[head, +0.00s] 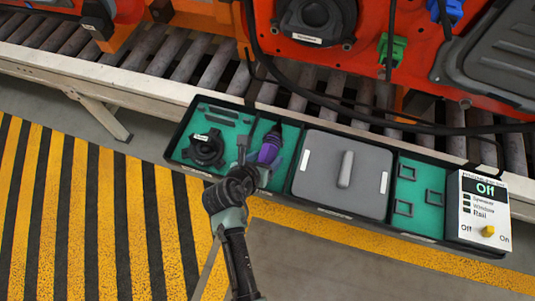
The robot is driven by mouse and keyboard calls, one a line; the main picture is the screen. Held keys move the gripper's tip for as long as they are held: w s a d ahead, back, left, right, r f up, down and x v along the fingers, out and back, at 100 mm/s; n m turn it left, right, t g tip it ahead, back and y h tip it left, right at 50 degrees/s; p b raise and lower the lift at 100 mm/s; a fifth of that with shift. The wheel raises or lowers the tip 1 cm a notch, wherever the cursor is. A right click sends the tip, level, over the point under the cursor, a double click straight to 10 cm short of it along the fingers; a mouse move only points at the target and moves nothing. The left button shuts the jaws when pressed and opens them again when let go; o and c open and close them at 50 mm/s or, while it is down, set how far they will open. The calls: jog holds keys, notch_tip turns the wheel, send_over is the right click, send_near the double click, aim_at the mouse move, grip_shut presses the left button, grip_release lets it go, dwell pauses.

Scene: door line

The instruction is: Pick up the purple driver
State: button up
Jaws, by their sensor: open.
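The purple driver (269,148) lies in a narrow green-lined compartment of the black tray (310,203). It has a purple body and a dark upper end. My gripper (243,150) is at the left side of this compartment, close beside the driver. The gripper is open. My wrist covers the lower part of the compartment, and I cannot tell whether a finger touches the driver.
Left of the driver is a compartment with a black round part (205,149). Right of it is a grey lid with a handle (343,172), then several square frames (406,172). A white switch box (481,208) reads "Off". A roller conveyor (210,70) and black cables lie behind.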

grip_shut()
dwell(0.3)
